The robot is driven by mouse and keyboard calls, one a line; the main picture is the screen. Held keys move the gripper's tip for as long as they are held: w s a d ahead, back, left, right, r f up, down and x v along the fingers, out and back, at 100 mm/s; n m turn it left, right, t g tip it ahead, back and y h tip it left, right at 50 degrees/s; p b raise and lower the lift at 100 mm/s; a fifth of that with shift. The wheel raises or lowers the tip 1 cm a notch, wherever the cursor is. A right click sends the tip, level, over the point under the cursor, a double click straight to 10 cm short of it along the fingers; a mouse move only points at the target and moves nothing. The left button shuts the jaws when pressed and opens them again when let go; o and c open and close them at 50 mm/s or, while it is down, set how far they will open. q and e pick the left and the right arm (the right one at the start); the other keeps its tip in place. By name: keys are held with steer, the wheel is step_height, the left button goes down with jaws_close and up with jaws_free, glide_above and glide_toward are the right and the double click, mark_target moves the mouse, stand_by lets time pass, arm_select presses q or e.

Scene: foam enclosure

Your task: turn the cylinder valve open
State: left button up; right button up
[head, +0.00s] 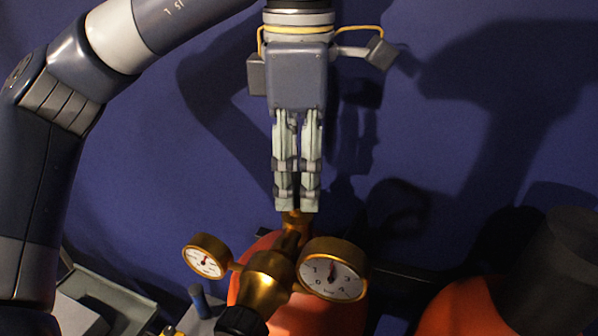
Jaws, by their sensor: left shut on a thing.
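An orange gas cylinder (310,317) stands upright at the lower middle of the head view. A brass regulator (265,283) with two round gauges, a left gauge (206,256) and a right gauge (333,270), sits at its top. The brass cylinder valve (292,222) rises behind the regulator. My left gripper (296,205) points down from above, its fingers close together and shut on the top of the valve. The fingers hide the valve's upper end. My right gripper does not show.
A second orange cylinder (462,308) with a dark cap (560,270) stands at the lower right. A grey tray (105,292) is at the lower left. A blue wall (420,130) with arm shadows fills the background.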

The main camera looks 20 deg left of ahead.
mark_target(299, 183)
arm_select(q)
steer(key=shift+n, duration=1)
steer(key=o, duration=1.1)
steer(key=shift+c, duration=0.2)
step_height(299, 183, up, 12)
